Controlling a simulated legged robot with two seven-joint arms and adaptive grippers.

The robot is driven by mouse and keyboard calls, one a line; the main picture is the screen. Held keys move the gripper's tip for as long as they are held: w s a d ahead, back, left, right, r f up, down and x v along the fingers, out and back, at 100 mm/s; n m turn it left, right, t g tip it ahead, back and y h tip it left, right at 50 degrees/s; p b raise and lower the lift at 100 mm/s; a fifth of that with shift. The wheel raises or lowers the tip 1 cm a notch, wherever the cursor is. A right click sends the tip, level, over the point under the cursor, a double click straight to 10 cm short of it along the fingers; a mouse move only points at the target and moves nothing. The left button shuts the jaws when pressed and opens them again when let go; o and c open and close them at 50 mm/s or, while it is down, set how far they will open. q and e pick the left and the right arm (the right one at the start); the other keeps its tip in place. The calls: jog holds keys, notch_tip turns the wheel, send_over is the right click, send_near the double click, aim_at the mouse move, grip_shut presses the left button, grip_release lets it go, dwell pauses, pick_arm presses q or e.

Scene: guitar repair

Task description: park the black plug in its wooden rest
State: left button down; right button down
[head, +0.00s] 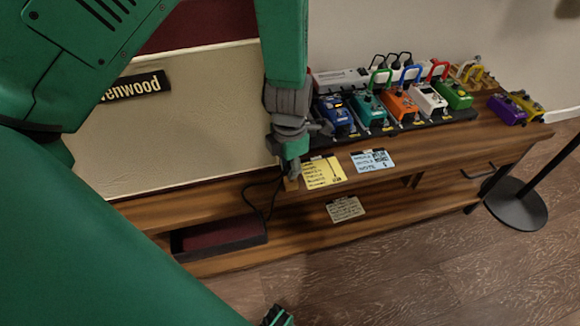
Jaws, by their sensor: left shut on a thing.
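My left gripper (291,170) points down at the front edge of the wooden bench, just left of the yellow note. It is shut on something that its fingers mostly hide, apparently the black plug. A thin black cable (250,199) hangs in a loop from beside the fingertips, in front of the bench edge.
A cream amplifier (180,120) stands left of the gripper. A pedalboard (400,128) with several coloured pedals lies behind and to the right. A yellow note (323,172) and a blue note (372,160) lie nearby. A dark tray (218,236) sits on the lower shelf.

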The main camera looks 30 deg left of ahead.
pick_arm(q)
jog(key=shift+f, duration=1)
jog(key=c, duration=1.1)
grip_release()
jog(key=shift+o, duration=0.2)
jog(key=shift+r, duration=0.15)
notch_tip(320, 180, up, 8)
jog(key=p, duration=0.8)
jog(key=shift+w, duration=0.15)
